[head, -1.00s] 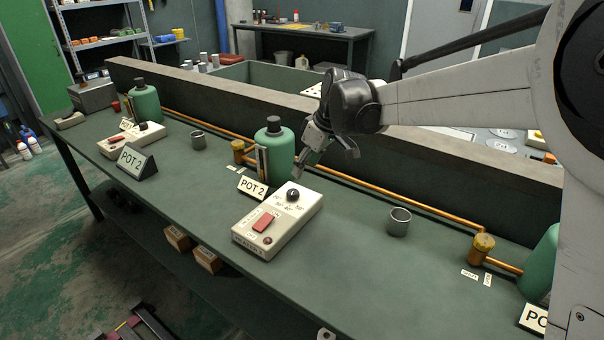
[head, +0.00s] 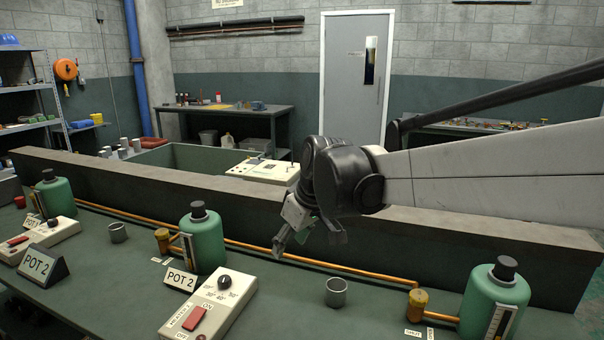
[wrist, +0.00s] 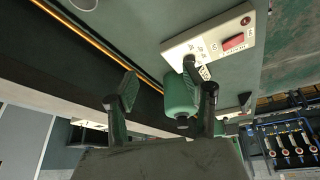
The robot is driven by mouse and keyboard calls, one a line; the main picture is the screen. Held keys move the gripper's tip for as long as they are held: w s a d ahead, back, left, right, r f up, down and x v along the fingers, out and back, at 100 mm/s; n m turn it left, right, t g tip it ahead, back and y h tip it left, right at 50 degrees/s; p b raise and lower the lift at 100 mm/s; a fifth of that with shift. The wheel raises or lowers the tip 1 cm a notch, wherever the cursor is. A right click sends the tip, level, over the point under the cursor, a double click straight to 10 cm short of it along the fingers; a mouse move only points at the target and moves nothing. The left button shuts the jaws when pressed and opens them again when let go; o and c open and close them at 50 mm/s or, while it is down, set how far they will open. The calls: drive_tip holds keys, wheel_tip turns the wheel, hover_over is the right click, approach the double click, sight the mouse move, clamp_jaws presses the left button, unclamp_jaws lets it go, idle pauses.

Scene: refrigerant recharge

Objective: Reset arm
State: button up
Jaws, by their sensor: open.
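My gripper (head: 296,240) is open and empty. In the head view it hangs above the bench, right of the middle green bottle (head: 203,240) and beyond the white control box (head: 210,305) with its red switch and black dial. In the wrist view the two fingers (wrist: 163,95) are spread apart. The green bottle (wrist: 180,95) shows between and beyond them, and the control box (wrist: 212,40) lies above it in that picture. I see no contact between the fingers and anything.
Copper pipe (head: 340,267) runs along the low wall (head: 430,240) behind the bench. A metal cup (head: 336,292), a brass valve (head: 417,303) and another green bottle (head: 494,300) stand to the right.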

drive_tip(key=s+d+f+m+t+h, duration=0.1)
drive_tip(key=s+d+m, duration=0.3)
drive_tip(key=s+d, duration=0.7)
drive_tip(key=s+d+f+m+t+h, duration=0.2)
drive_tip(key=s+d+m, duration=0.3)
drive_tip(key=s+d, duration=0.7)
drive_tip(key=shift+s+f+t, duration=0.15)
drive_tip(key=shift+f+t, duration=0.15)
drive_tip(key=shift+f, duration=0.45)
